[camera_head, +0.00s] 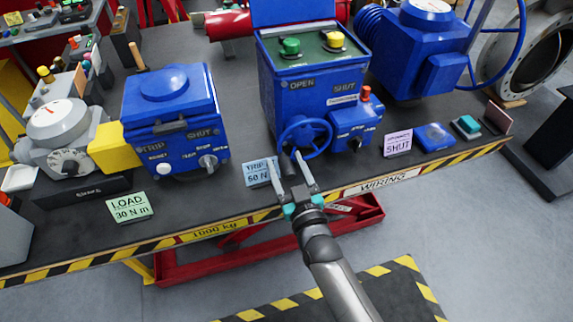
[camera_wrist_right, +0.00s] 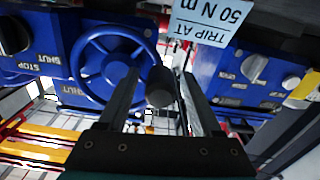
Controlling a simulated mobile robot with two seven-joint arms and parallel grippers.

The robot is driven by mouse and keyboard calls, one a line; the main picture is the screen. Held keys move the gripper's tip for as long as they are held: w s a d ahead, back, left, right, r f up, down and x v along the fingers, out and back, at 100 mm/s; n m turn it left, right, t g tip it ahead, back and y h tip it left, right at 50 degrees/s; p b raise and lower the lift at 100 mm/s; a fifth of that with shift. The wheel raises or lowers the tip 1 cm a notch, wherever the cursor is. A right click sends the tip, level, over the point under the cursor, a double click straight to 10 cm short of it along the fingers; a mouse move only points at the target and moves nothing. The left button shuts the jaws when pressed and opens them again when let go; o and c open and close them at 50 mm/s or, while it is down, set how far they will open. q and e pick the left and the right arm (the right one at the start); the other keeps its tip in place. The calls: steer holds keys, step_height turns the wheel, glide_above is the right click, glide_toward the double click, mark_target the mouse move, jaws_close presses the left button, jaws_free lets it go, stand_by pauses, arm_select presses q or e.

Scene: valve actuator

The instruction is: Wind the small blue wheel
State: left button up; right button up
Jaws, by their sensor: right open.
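The small blue wheel (camera_head: 317,124) is a spoked handwheel on the front of the middle blue actuator box (camera_head: 300,100). It also shows in the right wrist view (camera_wrist_right: 84,70). A dark cylindrical handle (camera_wrist_right: 160,92) stands out from its rim. My right gripper (camera_head: 283,158) is open at the wheel's lower left, with its fingers pointing at the actuator. In the right wrist view the handle appears between the two spread fingers; I cannot tell whether either touches it. My left gripper is not in view.
A blue "TRIP AT 50 N m" card (camera_head: 260,172) stands close to the left finger. A small blue box with a dark knob (camera_head: 354,128) is right of the wheel. Another blue actuator (camera_head: 172,110) stands left. The striped table edge (camera_head: 236,222) runs below.

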jaws_close()
stand_by(0.4)
stand_by(0.9)
